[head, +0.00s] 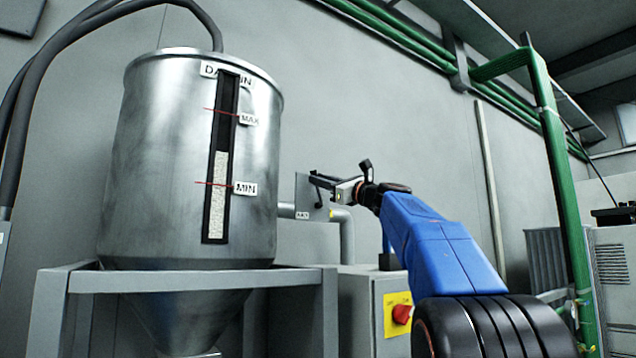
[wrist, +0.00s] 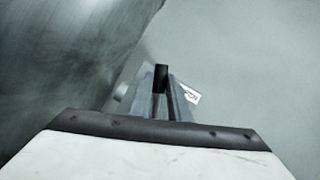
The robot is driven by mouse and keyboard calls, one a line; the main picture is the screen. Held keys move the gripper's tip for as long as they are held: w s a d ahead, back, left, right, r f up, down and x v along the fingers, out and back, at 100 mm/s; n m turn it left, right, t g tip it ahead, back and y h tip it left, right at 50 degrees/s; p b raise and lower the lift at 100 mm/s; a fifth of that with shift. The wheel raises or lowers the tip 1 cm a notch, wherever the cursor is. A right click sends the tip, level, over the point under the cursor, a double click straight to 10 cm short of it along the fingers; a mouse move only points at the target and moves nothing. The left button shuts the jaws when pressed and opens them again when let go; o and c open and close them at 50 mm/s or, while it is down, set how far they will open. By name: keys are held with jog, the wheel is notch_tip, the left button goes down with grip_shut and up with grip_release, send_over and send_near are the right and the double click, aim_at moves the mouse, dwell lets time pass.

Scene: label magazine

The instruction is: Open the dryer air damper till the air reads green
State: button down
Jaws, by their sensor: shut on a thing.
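The damper is a pale plate (head: 303,190) on the pipe to the right of the steel hopper. A dark lever stands in front of it, and its black end (wrist: 161,76) shows between my fingers in the wrist view. My gripper (head: 322,180) is shut on this lever; the fingers (wrist: 160,104) press it from both sides. A small white label (head: 302,215) sits low on the plate, too small to read; a white label (wrist: 191,94) also shows in the wrist view. A small yellow spot shows at the plate's lower right. I see no clear green air reading.
The steel hopper (head: 150,170) with a level window (head: 217,180) stands close on the left on a grey frame (head: 180,280). A control box with a red switch (head: 402,314) is below my arm. A green post (head: 562,170) rises at right.

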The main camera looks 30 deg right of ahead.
jog(key=m, duration=0.1)
jog(key=d+m+h, duration=0.1)
jog(key=m, duration=0.1)
jog(key=shift+d+r+t, duration=0.1)
jog(key=shift+r+t, duration=0.05)
jog(key=shift+t, duration=0.25)
jog(key=c, duration=1.7)
grip_release()
jog(key=shift+o, duration=0.2)
jog(key=v, duration=1.7)
jog(key=shift+s, duration=0.2)
